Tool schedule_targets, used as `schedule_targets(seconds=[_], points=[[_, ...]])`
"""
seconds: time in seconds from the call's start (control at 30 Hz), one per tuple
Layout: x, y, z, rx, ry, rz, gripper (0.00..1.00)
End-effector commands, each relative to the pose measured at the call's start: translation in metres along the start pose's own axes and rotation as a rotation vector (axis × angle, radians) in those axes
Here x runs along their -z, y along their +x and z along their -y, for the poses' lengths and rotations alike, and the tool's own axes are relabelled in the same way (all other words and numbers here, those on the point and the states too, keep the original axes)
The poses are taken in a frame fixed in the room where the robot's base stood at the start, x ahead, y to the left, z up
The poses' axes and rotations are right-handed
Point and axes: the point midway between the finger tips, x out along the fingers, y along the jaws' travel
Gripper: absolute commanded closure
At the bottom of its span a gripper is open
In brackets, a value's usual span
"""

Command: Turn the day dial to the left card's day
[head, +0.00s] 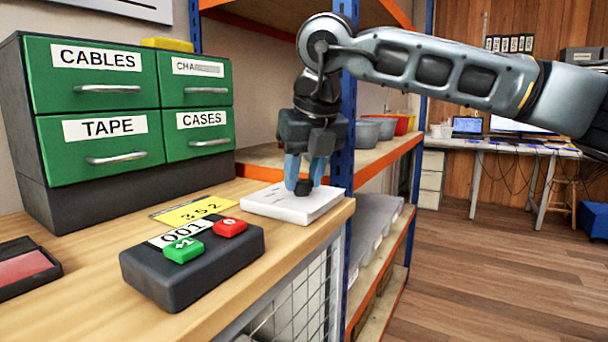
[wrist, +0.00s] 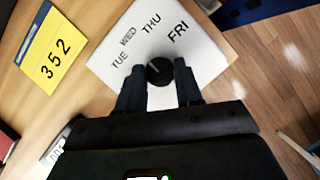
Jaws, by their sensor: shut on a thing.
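The day dial is a black round knob (wrist: 159,71) on a white plate (wrist: 112,75) lettered TUE, WED, THU and FRI in the wrist view. A small light mark shows on the knob, seemingly towards the WED side, but it is too small to be sure. In the head view the plate (head: 270,207) lies flat on the wooden bench near its right edge. My gripper (head: 304,180) points straight down over it, its blue fingers shut on the knob (head: 303,188). No card with a day on it can be read.
A yellow card reading 352 (head: 195,211) lies left of the plate. A black counter box (head: 195,270) reading 001, with green and red buttons, stands in front. Green labelled drawers (head: 95,75) stand behind left. A blue shelf post (head: 347,100) rises close beside my gripper.

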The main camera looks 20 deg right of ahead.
Motion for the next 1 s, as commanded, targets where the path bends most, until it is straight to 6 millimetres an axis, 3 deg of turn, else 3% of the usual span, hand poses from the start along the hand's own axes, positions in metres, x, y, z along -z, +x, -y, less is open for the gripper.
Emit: schedule_targets(seconds=[0.17, 0.2, 0.47, 0.77, 1.0], points=[[-0.001, -0.001, 0.0, 0.0, 0.0, 0.002, 0.95], [-0.001, -0.001, 0.0, 0.0, 0.0, 0.002, 0.64], [0.0, 0.0, 0.0, 0.0, -0.001, 0.001, 0.4], [-0.001, -0.004, 0.0, 0.0, -0.002, 0.002, 0.4], [-0.001, -0.04, 0.001, 0.001, -0.002, 0.003, 0.4]])
